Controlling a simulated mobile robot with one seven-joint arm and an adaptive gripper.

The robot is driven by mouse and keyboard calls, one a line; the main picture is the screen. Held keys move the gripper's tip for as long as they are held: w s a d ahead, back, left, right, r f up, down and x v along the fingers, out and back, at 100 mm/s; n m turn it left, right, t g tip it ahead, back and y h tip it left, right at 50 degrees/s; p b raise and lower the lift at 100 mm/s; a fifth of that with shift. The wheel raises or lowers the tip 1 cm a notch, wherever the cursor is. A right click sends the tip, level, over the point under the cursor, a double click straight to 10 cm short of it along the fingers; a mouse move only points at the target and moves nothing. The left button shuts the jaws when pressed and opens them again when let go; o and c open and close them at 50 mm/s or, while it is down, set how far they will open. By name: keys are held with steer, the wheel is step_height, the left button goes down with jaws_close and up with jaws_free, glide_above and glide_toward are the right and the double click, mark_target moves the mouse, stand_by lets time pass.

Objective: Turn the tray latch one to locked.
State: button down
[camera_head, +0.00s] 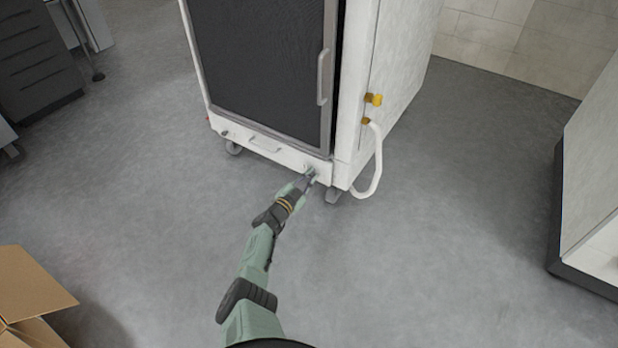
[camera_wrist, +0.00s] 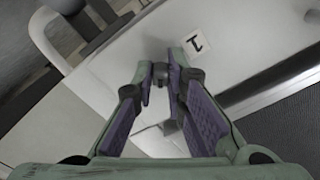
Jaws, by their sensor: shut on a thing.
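The ozone washer (camera_head: 350,100) is a tall white cabinet on casters with a dark glass door. A white tray front (camera_head: 225,126) runs along its bottom, with a small handle in the middle. My gripper (camera_head: 309,177) is at the right end of this front. In the wrist view my gripper (camera_wrist: 162,82) has its fingertips shut on a small grey knob, the tray latch (camera_wrist: 160,70). A label "1" (camera_wrist: 196,43) is on the white panel beside it. The fingertips hide part of the latch, and I cannot tell its turned position.
A white hose (camera_head: 377,165) loops down at the washer's right side, near a yellow valve (camera_head: 374,99). A cardboard box (camera_head: 30,290) lies at the lower left. A white cabinet (camera_head: 595,170) stands at the right. The floor around my arm is clear.

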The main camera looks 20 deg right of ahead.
steer(key=n, duration=0.6)
steer(key=shift+w+n, duration=0.1)
steer(key=shift+n, duration=0.3)
steer(key=shift+a, duration=0.1)
stand_by(0.3)
steer(key=c, duration=1.6)
jaws_free()
steer(key=shift+c, duration=0.2)
